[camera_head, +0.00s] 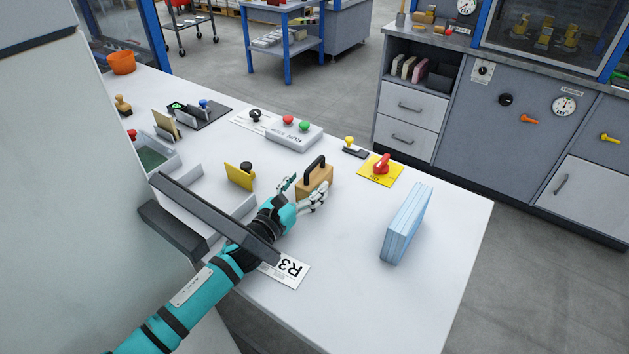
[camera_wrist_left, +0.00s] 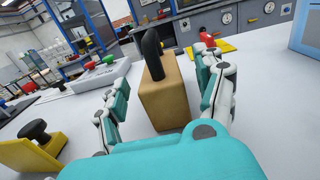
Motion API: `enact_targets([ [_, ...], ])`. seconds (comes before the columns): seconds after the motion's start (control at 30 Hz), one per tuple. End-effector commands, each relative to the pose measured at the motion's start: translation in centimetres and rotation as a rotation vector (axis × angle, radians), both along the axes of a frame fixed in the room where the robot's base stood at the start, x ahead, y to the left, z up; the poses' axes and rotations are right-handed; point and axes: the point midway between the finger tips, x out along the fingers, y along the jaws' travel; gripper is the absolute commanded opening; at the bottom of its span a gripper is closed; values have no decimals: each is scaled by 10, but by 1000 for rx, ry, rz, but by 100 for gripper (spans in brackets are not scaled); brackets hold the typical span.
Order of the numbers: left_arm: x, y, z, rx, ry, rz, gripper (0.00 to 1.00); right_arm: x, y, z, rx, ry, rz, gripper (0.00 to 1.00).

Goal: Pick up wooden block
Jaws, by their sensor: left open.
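The wooden block (camera_head: 312,180) is a light brown block with a black handle on top. It stands upright on the white table. My left gripper (camera_head: 300,191) is open, right in front of the block in the head view. In the left wrist view the block (camera_wrist_left: 161,103) sits between the spread fingers of the gripper (camera_wrist_left: 163,105), with its black handle rising above them. I cannot tell whether the fingers touch its sides. My right gripper is not in view.
A yellow plate with a black knob (camera_head: 240,176) stands left of the block. A grey box with red and green buttons (camera_head: 293,135) and a yellow plate with a red switch (camera_head: 380,170) lie behind. A light blue stack (camera_head: 405,223) stands at right. Table space between is clear.

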Motion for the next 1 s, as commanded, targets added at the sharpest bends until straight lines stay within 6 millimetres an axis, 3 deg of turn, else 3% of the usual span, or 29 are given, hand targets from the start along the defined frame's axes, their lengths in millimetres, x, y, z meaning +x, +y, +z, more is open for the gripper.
enact_targets([
  [0.3,35,-21,3,-1,0,1,70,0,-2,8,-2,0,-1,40],
  [0.6,37,-23,2,-1,-1,0,69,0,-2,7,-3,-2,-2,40],
  [1.0,37,-23,2,-1,-1,0,17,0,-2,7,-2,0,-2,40],
])
